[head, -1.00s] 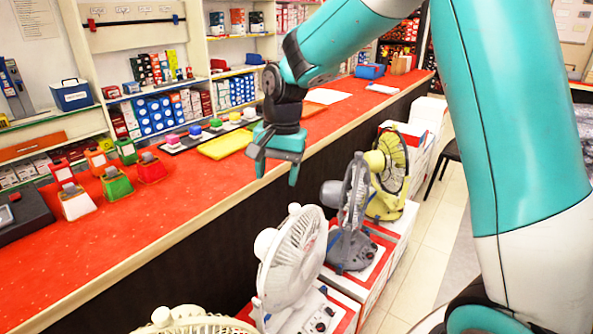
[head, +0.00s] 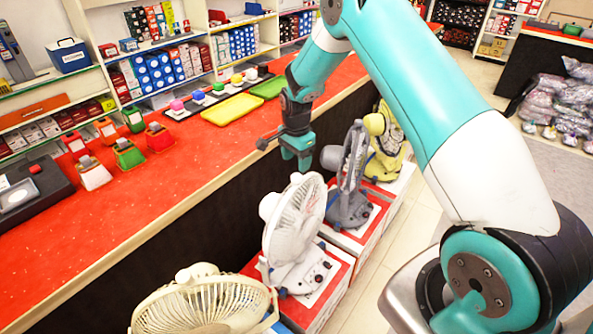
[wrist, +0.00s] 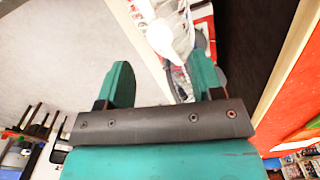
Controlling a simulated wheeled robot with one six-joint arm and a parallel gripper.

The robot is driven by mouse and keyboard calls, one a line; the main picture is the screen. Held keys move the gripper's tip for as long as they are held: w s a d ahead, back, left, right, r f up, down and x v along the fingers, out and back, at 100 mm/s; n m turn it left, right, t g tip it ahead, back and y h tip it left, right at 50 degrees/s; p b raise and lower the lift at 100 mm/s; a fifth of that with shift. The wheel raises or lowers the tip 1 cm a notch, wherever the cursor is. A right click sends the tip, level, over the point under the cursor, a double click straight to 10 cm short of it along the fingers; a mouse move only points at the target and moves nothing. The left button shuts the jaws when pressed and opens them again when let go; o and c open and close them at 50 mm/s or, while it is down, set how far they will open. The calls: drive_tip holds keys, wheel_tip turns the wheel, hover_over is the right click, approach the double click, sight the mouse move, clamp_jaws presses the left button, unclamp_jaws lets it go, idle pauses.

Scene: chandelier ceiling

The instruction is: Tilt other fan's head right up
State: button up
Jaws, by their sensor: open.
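Several desk fans stand in a row beside the counter. A cream fan (head: 205,303) is nearest, at the bottom of the head view, its face tipped upward. Behind it a white fan (head: 296,218) faces right, nearly upright with a slight tilt. A grey fan (head: 352,170) and a yellow fan (head: 385,140) stand farther back. My gripper (head: 300,162) is open and empty, pointing down, above and behind the white fan and near the grey one. In the wrist view a white fan (wrist: 165,38) shows beyond the open fingers, partly cut off by the top edge.
The red counter (head: 190,185) runs along the left, its edge close to my gripper. Coloured boxes (head: 95,175), a yellow tray (head: 232,109) and a green tray (head: 270,87) lie on it. The fans rest on red-and-white boxes (head: 318,305). Tiled floor is clear right of them.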

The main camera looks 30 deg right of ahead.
sight(296, 176)
wheel_tip(296, 176, down, 6)
drive_tip(key=shift+r+p, duration=0.1)
drive_tip(key=shift+p, duration=0.35)
